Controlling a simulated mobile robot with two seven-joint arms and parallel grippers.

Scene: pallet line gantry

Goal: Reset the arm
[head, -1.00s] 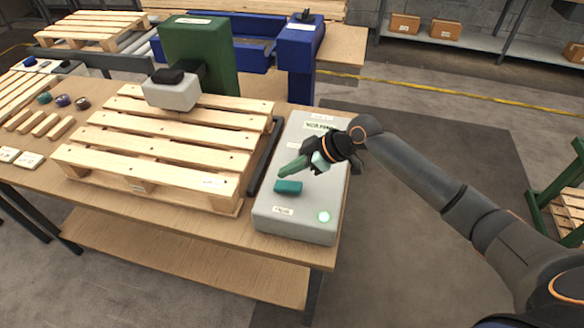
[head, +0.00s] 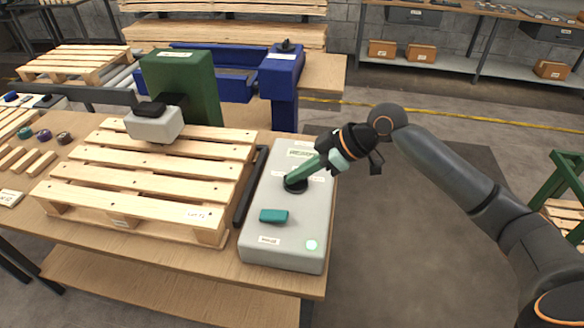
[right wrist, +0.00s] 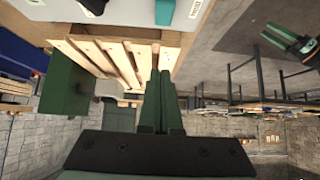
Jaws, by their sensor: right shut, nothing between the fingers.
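A grey control box (head: 262,228) lies along the right end of the workbench.
A wooden pallet (head: 140,182) lies left of the box, with a black bar (head: 250,186) between them. A green gantry column (head: 190,85) with a white-grey head (head: 153,125) stands over its back. Blue frames (head: 285,75) stand behind. Floor right of the bench is open.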

